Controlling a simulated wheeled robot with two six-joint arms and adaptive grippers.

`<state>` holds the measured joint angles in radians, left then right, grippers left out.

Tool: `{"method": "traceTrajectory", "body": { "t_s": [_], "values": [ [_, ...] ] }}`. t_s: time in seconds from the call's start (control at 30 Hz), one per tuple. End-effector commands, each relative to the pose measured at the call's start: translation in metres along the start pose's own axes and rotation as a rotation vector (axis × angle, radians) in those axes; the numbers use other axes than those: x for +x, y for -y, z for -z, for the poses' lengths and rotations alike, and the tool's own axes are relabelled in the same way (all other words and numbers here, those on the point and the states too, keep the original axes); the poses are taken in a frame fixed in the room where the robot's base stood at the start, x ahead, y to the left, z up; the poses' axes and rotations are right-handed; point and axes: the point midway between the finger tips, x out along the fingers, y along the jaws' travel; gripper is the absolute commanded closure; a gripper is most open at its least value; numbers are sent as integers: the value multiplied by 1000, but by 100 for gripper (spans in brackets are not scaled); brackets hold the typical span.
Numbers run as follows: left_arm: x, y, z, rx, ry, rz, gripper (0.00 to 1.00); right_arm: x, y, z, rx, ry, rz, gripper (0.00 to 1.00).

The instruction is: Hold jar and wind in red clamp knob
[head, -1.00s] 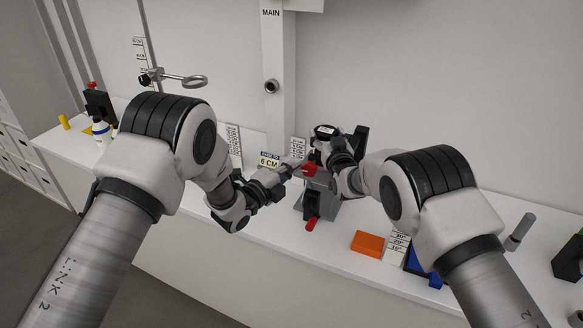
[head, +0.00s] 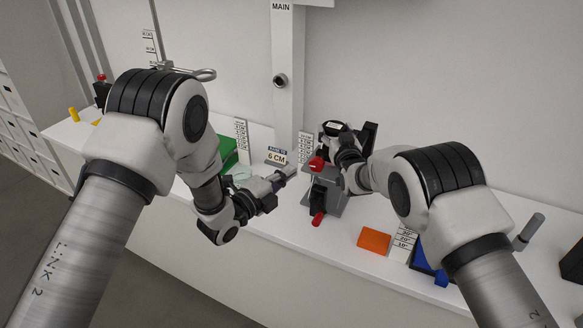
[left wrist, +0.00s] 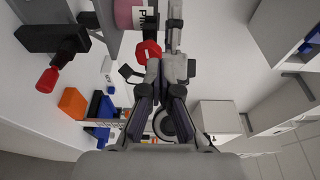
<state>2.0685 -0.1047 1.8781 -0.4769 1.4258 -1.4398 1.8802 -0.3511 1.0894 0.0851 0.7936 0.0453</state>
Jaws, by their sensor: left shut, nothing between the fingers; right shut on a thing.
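The red clamp knob (head: 316,163) is on the near left side of the grey clamp stand (head: 329,189). It also shows in the left wrist view (left wrist: 148,51), just below the pink jar (left wrist: 130,14) with its white label, which is cut off by the top edge. My left gripper (head: 292,172) is shut and empty, its tips a short gap left of the knob. My right gripper (head: 345,150) is shut on the jar at the top of the stand. My wrist hides much of the jar in the head view.
A red-ended black part (head: 318,219) sticks out at the front of the stand. An orange block (head: 374,241) and a blue item lie to the right.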

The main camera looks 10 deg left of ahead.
Motion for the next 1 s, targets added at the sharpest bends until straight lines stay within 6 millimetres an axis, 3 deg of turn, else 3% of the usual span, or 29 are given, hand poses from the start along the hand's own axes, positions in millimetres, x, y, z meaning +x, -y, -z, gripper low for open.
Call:
{"method": "traceTrajectory", "body": {
  "t_s": [0.2,0.37,0.47,1.0],
  "values": [
    [0,-2,0,0,0,0,100,-1,0,-3,0,5,0,73],
    [-7,-29,6,-2,-1,-3,100,0,0,-3,0,5,0,73],
    [-5,-32,7,2,0,2,100,0,0,-2,0,5,0,73],
    [58,-32,-9,1,0,1,100,0,0,-2,0,5,0,73]
  ]
}}
